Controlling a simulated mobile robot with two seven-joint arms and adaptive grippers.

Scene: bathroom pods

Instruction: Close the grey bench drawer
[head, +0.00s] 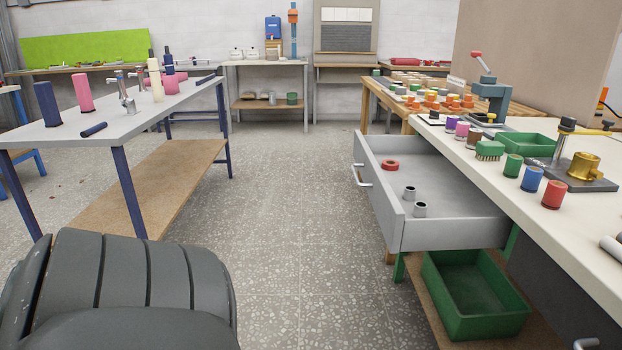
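The grey bench drawer (453,234) stands pulled out from under the right workbench (590,238), well into the aisle. Its front panel, on the left side, carries a pale bar handle (361,176). Inside the drawer lie a red ring (390,165) and two small grey cylinders, one at the middle (409,193) and one nearer (420,210). Neither of my grippers is in the head view, so their states and distance from the drawer are hidden.
A green bin (470,318) sits on the low shelf below the drawer. The bench top holds coloured cylinders, a green tray (520,147) and a brass fitting (583,167). A blue-legged table (110,120) stands left. The speckled floor (290,220) between is clear.

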